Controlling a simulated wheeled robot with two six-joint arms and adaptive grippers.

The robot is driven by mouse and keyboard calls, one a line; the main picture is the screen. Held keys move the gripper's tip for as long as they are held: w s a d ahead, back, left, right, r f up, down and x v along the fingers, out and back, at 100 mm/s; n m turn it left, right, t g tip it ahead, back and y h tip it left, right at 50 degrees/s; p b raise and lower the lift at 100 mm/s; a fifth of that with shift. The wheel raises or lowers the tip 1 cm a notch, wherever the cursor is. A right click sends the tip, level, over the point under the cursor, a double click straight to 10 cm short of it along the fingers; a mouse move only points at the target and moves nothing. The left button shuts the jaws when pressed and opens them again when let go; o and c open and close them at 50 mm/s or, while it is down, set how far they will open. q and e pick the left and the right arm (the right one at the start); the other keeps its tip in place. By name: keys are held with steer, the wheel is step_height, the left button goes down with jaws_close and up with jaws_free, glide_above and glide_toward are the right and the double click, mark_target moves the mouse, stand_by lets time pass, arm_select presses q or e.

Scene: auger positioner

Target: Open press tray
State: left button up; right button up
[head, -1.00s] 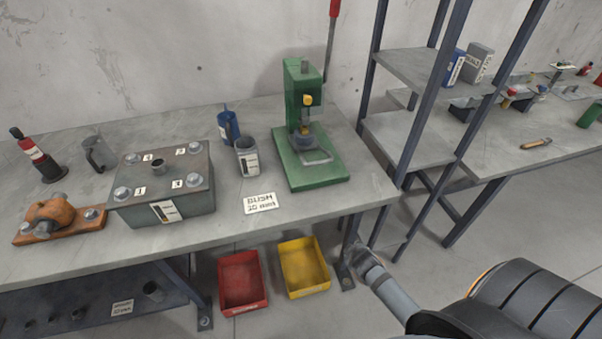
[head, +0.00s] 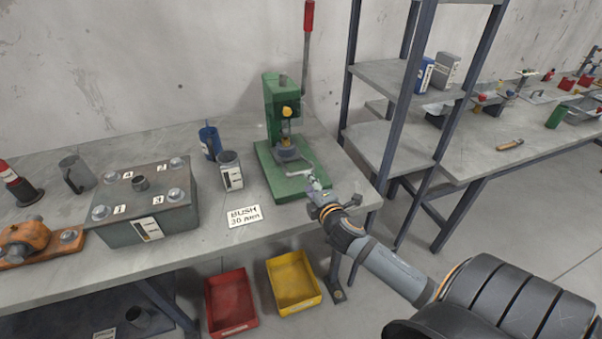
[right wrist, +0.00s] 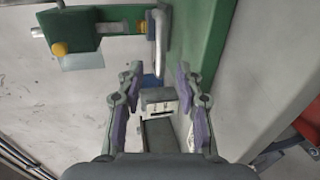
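The green press (head: 274,105) stands on the left bench near its right end, with a red-tipped lever rising behind it. A light grey loop handle (head: 296,172) sits at the front of its green base (head: 268,170); I cannot make out a separate tray edge. My right gripper (head: 317,186) is at the front right corner of the base, close to the handle. In the right wrist view the gripper (right wrist: 158,95) is open with nothing between its purple pads, and the handle (right wrist: 158,45) shows beyond the fingertips. Contact with it cannot be told. My left gripper is out of view.
A blue cup (head: 208,142) and a grey mug (head: 230,170) stand left of the press. A label card (head: 244,216) lies at the bench edge. Red (head: 231,300) and yellow (head: 293,283) bins are below. A shelf rack (head: 395,140) stands to the right.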

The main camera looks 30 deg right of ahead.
mark_target(301, 173)
steer(key=p+x, duration=0.1)
steer(key=x, duration=0.7)
steer(key=shift+w+f, duration=0.1)
steer(key=shift+f, duration=0.05)
jaws_close()
